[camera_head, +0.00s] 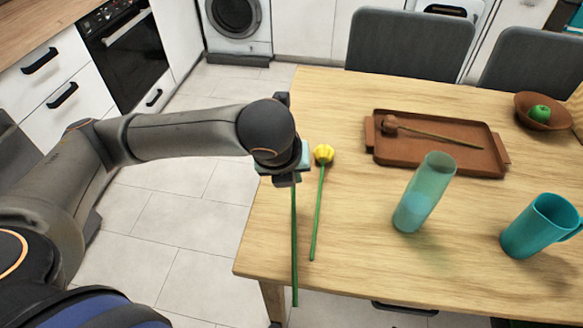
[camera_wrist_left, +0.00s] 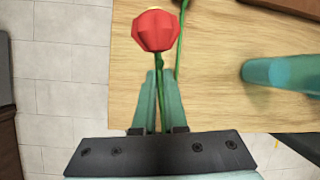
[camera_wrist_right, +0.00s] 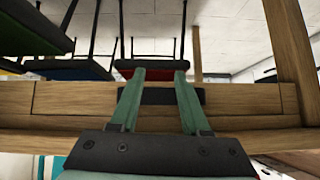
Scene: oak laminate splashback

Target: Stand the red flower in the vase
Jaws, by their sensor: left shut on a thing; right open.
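The red flower (camera_wrist_left: 155,31) shows in the left wrist view, its head just beyond my left fingertips. My left gripper (camera_wrist_left: 158,78) is shut on its green stem. In the head view, my left gripper (camera_head: 290,168) is over the table's left edge and hides the red head; the stem (camera_head: 294,240) runs down the picture below it. The vase (camera_head: 424,192), tall and translucent teal with a bluish lower part, is upright on the table, right of and apart from the flower. My right gripper (camera_wrist_right: 160,80) is open and empty, facing a wooden table beam; the head view does not show it.
A yellow flower (camera_head: 323,154) lies on the table (camera_head: 340,95) just right of the left gripper. A brown tray (camera_head: 440,120) holds a wooden utensil behind the vase. A teal mug (camera_head: 540,226) is right of the vase; a bowl (camera_head: 545,118) holds a green fruit. Table between yellow flower and vase is clear.

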